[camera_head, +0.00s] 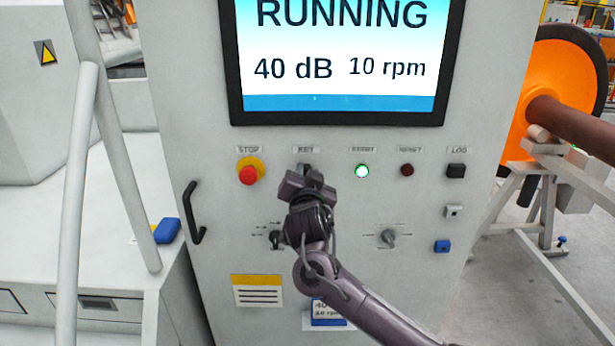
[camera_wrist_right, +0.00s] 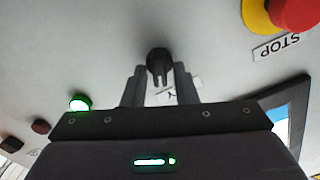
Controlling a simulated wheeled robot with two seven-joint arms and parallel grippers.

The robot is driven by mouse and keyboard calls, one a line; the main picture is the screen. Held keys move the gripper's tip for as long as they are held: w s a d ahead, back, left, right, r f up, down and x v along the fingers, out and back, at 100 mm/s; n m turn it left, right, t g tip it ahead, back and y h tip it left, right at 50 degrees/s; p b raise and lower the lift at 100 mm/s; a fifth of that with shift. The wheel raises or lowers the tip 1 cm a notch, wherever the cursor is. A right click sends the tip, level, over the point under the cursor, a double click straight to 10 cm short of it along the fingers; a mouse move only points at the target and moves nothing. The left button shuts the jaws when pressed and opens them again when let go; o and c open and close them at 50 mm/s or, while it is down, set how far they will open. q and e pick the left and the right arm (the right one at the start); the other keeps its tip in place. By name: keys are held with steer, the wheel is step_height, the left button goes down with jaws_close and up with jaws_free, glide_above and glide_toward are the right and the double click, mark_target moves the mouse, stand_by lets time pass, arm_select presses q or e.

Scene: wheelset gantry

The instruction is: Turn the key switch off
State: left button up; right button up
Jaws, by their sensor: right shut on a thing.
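The key switch (camera_wrist_right: 158,62) is a dark round knob on the grey control panel, below the KEY label (camera_head: 306,149) in the head view. My right gripper (camera_wrist_right: 159,85) is at the switch, with one finger on each side of it, shut on it. In the head view my right gripper (camera_head: 308,178) hides most of the switch, so its angle is hard to tell. The screen (camera_head: 340,60) reads RUNNING, 40 dB and 10 rpm. My left gripper is in neither view.
A red stop button (camera_head: 249,172) is left of the key. A lit green lamp (camera_head: 362,171) and a dark red button (camera_head: 407,170) are to its right. Rotary selectors, including one at lower right (camera_head: 388,238), sit below. A black handle (camera_head: 192,213) sticks out at the left.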

steer(key=n+p, duration=0.1)
steer(key=n, duration=0.1)
steer(key=n+p, duration=0.1)
steer(key=n, duration=0.2)
steer(key=n+p, duration=0.1)
steer(key=n, duration=0.1)
steer(key=shift+a+r+n, duration=0.15)
steer(key=shift+a+n, duration=0.1)
steer(key=shift+n, duration=0.05)
steer(key=shift+a+n+p, duration=0.1)
steer(key=shift+n+p, duration=0.85)
steer(key=shift+n, duration=0.65)
steer(key=o, duration=0.7)
steer(key=shift+f, duration=0.2)
